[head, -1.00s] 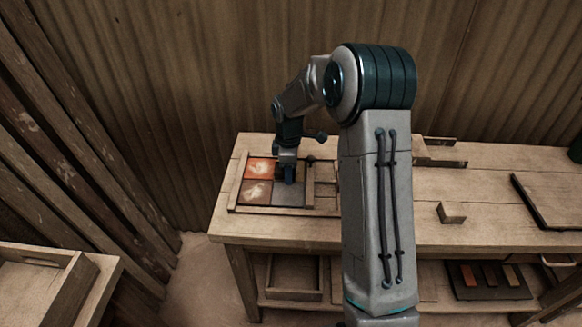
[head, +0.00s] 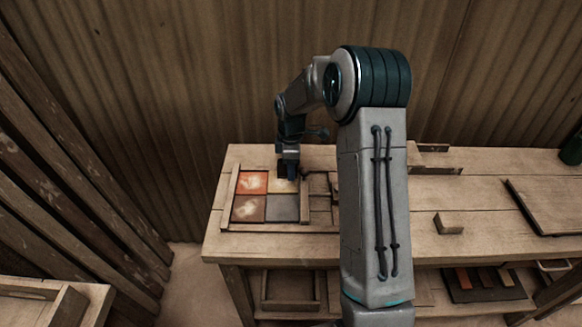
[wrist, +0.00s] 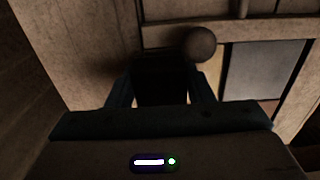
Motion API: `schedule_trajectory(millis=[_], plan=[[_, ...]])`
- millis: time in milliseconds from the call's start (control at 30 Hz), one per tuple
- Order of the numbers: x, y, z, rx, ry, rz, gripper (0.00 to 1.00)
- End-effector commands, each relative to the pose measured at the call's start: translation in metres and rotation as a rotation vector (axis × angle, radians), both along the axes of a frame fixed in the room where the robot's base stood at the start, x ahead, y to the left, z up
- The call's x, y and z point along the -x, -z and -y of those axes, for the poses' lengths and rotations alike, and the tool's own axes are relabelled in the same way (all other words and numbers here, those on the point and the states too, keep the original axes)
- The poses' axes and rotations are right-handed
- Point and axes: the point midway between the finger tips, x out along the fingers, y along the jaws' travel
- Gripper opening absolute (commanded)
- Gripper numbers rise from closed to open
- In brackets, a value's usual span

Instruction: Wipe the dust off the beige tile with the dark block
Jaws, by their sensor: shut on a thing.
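The beige tile (head: 284,187) is the back right one of the tiles in a wooden frame on the bench. A pale dusty patch shows on its visible part. My gripper (head: 288,174) is over the tile's back edge and hides some of it; whether it touches cannot be told. In the wrist view my gripper is shut on the dark block (wrist: 160,82), which hangs between the fingers. The block is hard to make out in the head view.
Orange-red (head: 252,182) and brown (head: 249,208) tiles also carry pale dust. The grey tile (head: 283,208) looks clean. A round dark knob (wrist: 200,43) is close to the block. A small wooden block (head: 448,223) lies to the right on the bench.

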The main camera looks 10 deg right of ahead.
Motion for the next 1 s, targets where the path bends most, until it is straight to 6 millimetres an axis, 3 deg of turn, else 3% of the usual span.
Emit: schedule_trajectory(millis=[33,600,1000], plan=[[0.0,-0.015,0.0,0.001,-0.001,0.003,0.22],[0.0,-0.065,-0.005,0.0,-0.009,0.002,0.22],[0.0,-0.073,-0.006,0.0,-0.011,0.001,0.22]])
